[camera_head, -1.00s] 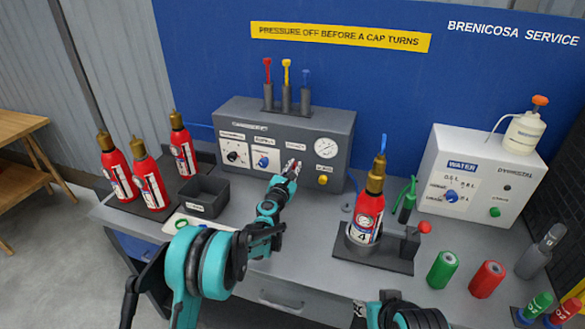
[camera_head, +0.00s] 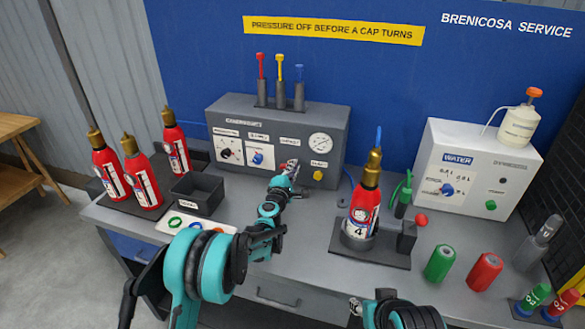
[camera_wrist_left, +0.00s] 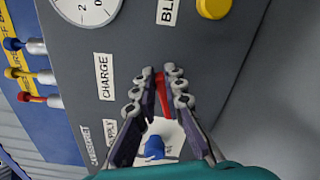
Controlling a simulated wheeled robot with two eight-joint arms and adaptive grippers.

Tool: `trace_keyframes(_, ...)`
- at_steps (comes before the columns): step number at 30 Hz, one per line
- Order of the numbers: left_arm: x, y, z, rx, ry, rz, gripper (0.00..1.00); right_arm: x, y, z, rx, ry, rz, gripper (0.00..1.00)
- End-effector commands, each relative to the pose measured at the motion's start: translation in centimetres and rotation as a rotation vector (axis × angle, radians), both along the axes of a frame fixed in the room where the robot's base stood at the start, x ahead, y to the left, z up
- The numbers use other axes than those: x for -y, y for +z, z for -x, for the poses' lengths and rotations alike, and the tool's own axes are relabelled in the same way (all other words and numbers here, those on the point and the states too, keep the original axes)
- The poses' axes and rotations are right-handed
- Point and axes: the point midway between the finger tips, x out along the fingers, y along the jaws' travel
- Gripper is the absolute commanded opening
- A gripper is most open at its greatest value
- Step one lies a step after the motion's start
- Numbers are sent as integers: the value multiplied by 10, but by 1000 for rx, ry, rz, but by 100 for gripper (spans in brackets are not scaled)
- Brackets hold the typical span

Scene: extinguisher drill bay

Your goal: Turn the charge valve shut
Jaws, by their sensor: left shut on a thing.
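The grey charging panel (camera_head: 225,118) stands at the back of the bench. Its charge valve has a red lever (camera_wrist_left: 162,98) beside the CHARGE label (camera_wrist_left: 103,77) in the left wrist view. My left gripper (camera_head: 290,166) reaches the panel front below that label. In the left wrist view its fingertips (camera_wrist_left: 161,82) are on either side of the red lever, shut on it. The lever points roughly along the fingers; its base is partly hidden by them.
A blue knob (camera_wrist_left: 154,148) sits close beside the lever, and a yellow button (camera_wrist_left: 213,6) is on the same panel. A pressure gauge (camera_head: 320,143) is at upper right. A red extinguisher (camera_head: 364,199) stands in a holder to the right. A dark bin (camera_head: 198,207) sits at left.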

Motion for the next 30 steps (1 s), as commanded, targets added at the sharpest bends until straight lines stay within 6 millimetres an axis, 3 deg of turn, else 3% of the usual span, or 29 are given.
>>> trace_keyframes(12, 2, -9, 1, 85, 0, -262, 0, 0, -6, 0, 0, 0, 0, 40)
trace_keyframes(30, 2, -11, 1, 112, -1, -343, 0, 0, -8, 0, 0, 0, 0, 40)
